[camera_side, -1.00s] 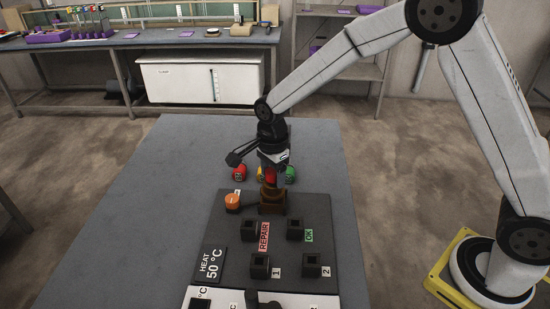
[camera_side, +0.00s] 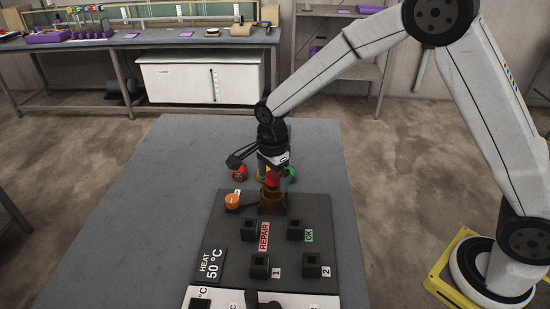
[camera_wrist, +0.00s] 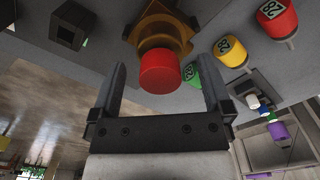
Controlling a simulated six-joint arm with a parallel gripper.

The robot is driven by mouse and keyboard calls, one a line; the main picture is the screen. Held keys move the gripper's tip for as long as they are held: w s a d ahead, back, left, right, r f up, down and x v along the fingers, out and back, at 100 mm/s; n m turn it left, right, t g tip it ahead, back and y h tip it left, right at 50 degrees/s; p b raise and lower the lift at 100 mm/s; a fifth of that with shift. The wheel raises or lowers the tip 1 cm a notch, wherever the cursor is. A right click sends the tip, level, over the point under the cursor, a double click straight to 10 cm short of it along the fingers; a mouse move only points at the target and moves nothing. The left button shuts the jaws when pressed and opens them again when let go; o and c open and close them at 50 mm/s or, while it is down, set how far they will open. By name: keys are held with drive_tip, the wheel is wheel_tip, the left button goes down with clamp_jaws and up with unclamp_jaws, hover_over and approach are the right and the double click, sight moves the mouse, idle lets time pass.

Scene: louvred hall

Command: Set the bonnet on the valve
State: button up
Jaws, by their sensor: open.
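The brown valve (camera_side: 272,206) stands upright at the far end of the dark panel; its flanged body also shows in the wrist view (camera_wrist: 160,28). A red cylinder (camera_wrist: 160,72), apparently the bonnet, is on top of it, in line with the brown collar; it also shows in the side view (camera_side: 272,179). I cannot tell whether it is fully seated. My gripper (camera_wrist: 157,72) is open above the valve, pointing down. Its two fingers stand on either side of the red cylinder, with a visible gap on each side. In the side view my gripper (camera_side: 272,172) partly hides the cylinder.
Behind the valve stand a red (camera_wrist: 276,19), a yellow (camera_wrist: 230,50) and a green piece (camera_wrist: 194,74), close to my fingers. An orange round piece (camera_side: 232,201) is left of the valve. Black sockets (camera_side: 249,231) occupy the panel (camera_side: 232,253). The table's left side is clear.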

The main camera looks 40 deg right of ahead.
sight(273, 175)
drive_tip(key=shift+r, duration=2.5)
wheel_tip(273, 175, up, 8)
drive_tip(key=shift+f, duration=0.1)
